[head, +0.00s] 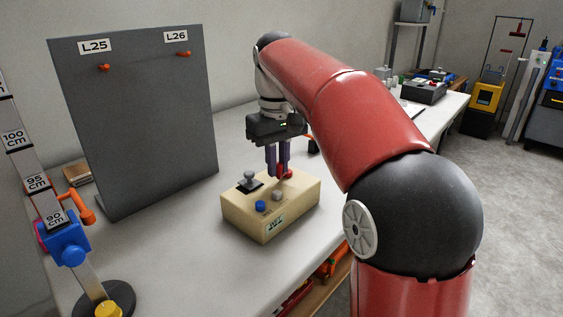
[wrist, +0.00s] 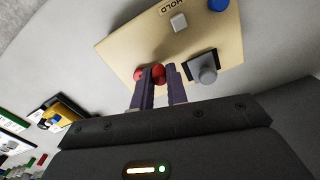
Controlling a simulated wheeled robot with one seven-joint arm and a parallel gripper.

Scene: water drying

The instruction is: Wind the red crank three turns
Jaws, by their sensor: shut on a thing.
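The red crank (head: 288,173) is on the top of a cream control box (head: 240,222), near its back edge. It also shows in the wrist view (wrist: 158,71), partly hidden behind one finger. My gripper (head: 278,171) points down over the box, with its purple fingers at the red crank. In the wrist view my gripper (wrist: 160,75) is shut on the red crank, with red showing on both sides of the left finger. How far the crank is turned cannot be seen.
The box also carries a blue button (head: 260,206), a pale button (head: 278,195) and a grey knob (head: 249,176). A grey panel (head: 140,130) with orange pegs stands behind left. A measuring stand with a blue clamp (head: 68,240) is at front left.

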